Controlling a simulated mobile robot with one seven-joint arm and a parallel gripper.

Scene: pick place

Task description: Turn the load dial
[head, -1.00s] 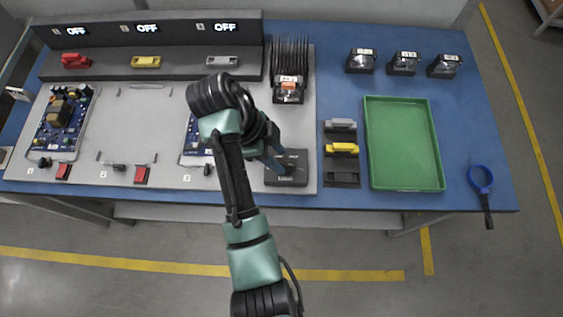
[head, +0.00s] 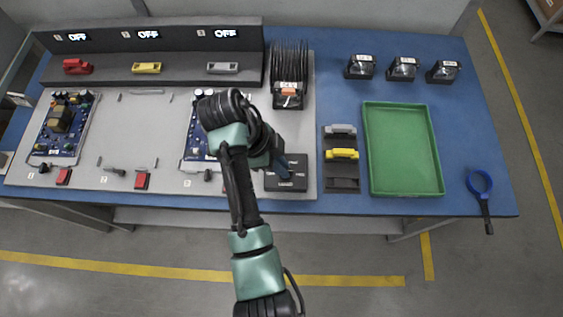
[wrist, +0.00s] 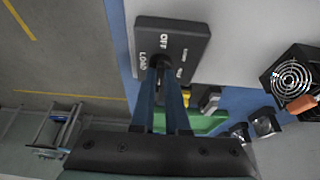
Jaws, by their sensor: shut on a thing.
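My gripper (head: 282,169) reaches down onto the box from the left in the head view. In the wrist view the two blue fingers of my gripper (wrist: 166,64) meet close together at the middle of the face, shut on the dial knob. The fingers hide the knob, so its pointing direction cannot be told.
Right of the box stands a dark rack (head: 342,170) with grey and yellow blocks. A black finned part (head: 289,62) stands behind the box. Three displays (head: 148,34) read OFF.

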